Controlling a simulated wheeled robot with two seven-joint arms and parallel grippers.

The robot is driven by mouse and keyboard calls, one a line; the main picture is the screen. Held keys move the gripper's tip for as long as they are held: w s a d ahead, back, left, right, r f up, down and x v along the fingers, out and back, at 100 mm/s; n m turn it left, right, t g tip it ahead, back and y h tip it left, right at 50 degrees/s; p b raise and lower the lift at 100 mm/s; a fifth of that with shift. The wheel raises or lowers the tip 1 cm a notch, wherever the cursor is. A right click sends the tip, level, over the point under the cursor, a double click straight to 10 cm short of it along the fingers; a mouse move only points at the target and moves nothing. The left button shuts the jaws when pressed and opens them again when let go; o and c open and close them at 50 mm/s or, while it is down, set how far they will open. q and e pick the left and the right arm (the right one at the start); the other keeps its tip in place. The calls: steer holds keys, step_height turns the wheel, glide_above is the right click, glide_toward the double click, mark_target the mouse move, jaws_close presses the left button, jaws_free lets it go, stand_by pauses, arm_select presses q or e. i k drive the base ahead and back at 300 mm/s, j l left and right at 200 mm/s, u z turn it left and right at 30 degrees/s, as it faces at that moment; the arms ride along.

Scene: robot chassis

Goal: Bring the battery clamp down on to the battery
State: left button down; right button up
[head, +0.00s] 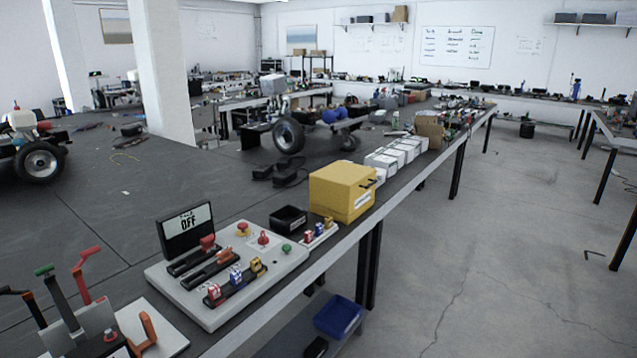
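I cannot make out a battery or a battery clamp for certain. A small wheeled chassis (24,147) stands at the left edge, cut off by the frame, with a pale block on top. Another wheeled chassis (318,125) stands further back on the bench, also with a pale block and blue parts. A lever unit (100,335) with red, green and orange handles is at the lower left, partly cut off. Neither of my grippers shows in the head view.
A yellow box (341,190), a black tray (289,218) and white boxes (383,160) line the bench's right edge. The dark bench top (120,210) is mostly clear at left. Open floor lies right.

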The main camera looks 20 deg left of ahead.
mark_target(50, 284)
steer(key=i+l+u, duration=0.1)
steer(key=i+u, duration=0.2)
steer(key=u, duration=0.15)
steer(key=i+l+u, duration=0.25)
steer(key=u, duration=0.25)
steer(key=i+l+u, duration=0.2)
steer(key=u, duration=0.25)
steer(key=i+l+u, duration=0.1)
steer(key=l+u, duration=0.4)
steer(key=i+l+u, duration=0.1)
steer(key=l+u, duration=0.65)
steer(key=u, duration=0.2)
steer(key=i+l+u, duration=0.1)
steer(key=l+u, duration=0.2)
steer(key=u, duration=0.2)
steer(key=l+u, duration=0.3)
steer(key=u, duration=0.2)
steer(key=l+u, duration=0.3)
steer(key=u, duration=0.15)
steer(key=k+l+u, duration=0.1)
steer(key=l+u, duration=0.2)
steer(key=u, duration=0.2)
steer(key=i, duration=0.5)
